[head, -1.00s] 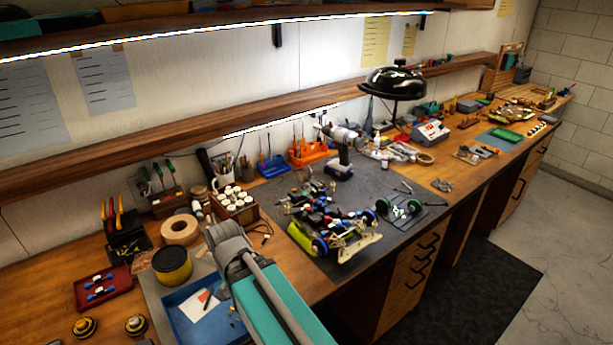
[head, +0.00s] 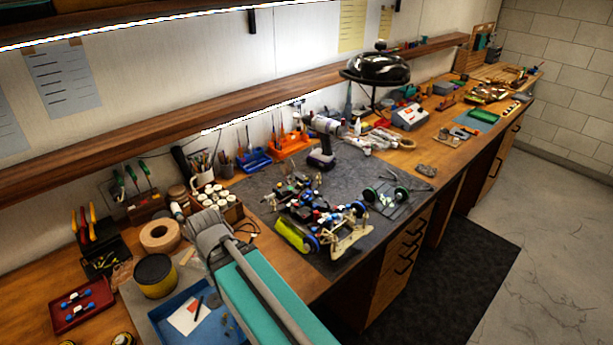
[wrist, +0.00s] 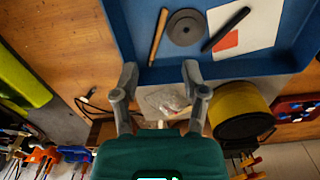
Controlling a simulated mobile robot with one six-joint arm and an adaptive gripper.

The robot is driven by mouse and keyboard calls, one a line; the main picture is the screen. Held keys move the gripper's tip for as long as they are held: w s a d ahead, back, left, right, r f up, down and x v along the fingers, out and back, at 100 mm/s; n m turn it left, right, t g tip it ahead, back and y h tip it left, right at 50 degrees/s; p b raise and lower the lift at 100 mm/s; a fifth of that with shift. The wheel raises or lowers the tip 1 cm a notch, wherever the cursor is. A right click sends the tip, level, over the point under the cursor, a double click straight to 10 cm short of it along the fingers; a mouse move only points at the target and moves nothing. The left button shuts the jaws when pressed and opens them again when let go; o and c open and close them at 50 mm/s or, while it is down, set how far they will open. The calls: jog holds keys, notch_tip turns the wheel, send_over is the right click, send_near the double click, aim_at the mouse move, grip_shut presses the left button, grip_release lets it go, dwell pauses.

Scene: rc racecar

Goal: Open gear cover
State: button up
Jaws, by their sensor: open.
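The RC racecar (head: 322,215) rests on the dark mat in the middle of the bench in the head view, its blue, red and black inner parts exposed. A yellow-green part (head: 293,234) of it faces left and also shows at the left edge of the wrist view (wrist: 18,80). I cannot pick out the gear cover at this size. My gripper (wrist: 160,72) is open and empty in the wrist view, its fingers over the bench beside a blue tray, apart from the car.
The blue tray (wrist: 160,73) holds a disc, pens and paper. A yellow-and-black round tin (head: 155,275) and a tape roll (head: 160,235) stand left of my arm. A rack of white pots (head: 222,207) and a drill (head: 322,150) stand behind. Wheels (head: 385,195) lie right of the car.

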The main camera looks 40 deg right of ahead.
jog(key=w+d+r+p, duration=0.4)
jog(key=w+d, duration=0.2)
jog(key=d, duration=0.2)
notch_tip(320, 180, up, 12)
jog(key=t+p, duration=0.5)
jog(key=p, duration=0.5)
send_over(307, 178)
jog(key=s, duration=0.6)
jog(key=shift+w+d+f+n, duration=0.1)
jog(key=shift+w+d+n, duration=0.1)
jog(key=shift+n, duration=0.2)
jog(key=shift+f, duration=0.2)
jog(key=b+x, duration=1.2)
jog(key=x, duration=0.1)
jog(key=shift+s+a+f, duration=0.15)
jog(key=shift+a+f, duration=0.05)
jog(key=shift+f, duration=0.1)
